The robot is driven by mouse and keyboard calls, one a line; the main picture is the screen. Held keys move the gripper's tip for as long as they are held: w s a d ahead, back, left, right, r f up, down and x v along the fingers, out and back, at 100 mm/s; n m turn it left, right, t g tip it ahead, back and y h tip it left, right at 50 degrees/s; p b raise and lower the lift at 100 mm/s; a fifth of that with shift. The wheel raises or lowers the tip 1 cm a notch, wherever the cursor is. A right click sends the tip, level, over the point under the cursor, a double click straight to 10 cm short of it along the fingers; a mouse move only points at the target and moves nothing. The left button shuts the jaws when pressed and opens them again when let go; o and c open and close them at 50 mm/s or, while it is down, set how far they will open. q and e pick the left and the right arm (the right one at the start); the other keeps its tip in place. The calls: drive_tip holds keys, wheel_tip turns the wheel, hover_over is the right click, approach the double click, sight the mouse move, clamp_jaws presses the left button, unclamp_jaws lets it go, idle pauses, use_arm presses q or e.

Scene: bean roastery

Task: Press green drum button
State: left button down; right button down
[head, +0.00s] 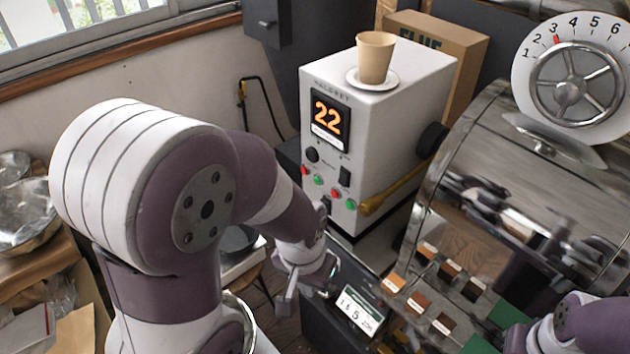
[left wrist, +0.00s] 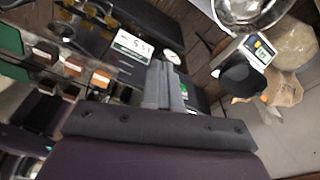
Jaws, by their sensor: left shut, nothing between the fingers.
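The white control machine (head: 385,105) has an orange "22" on its display (head: 330,117). Two green buttons show on its front, an upper one (head: 318,180) and a lower one (head: 351,204), each beside a red one. Their labels are too small to read, so I cannot tell which is the drum button. My left gripper (head: 287,302) is shut and empty, below and left of the buttons and apart from them. Its closed fingers (left wrist: 163,72) show in the left wrist view. My right gripper (head: 515,340) is only partly visible at the lower right edge; its fingers are unclear.
A paper cup (head: 375,57) stands on a saucer on the machine. The metal drum roaster (head: 490,190), with a numbered dial (head: 575,75), stands to the right. A tray of bean samples (head: 418,302) and a small lit display (head: 358,310) are near my left gripper.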

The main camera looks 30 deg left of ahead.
idle(0.3)
use_arm(q)
drive_tip(key=s+a+f+n+g+p, duration=0.2)
drive_tip(key=s+a+f, duration=0.1)
drive_tip(key=a+f, duration=0.1)
drive_tip(key=w+a+f+n+t+y+p, duration=0.1)
drive_tip(key=w+a+f+n+t+y, duration=0.1)
drive_tip(key=w+a+f+n+t, duration=0.6)
drive_tip(key=w+a+r+n+t+y, duration=0.2)
drive_tip(key=w+a+r+n+t, duration=0.1)
drive_tip(key=w+r+t, duration=0.5)
drive_tip(key=shift+w+a+r+t, duration=0.25)
drive_tip(key=shift+w+a+t, duration=0.45)
drive_tip(key=shift+w, duration=0.45)
drive_tip(key=shift+w, duration=0.1)
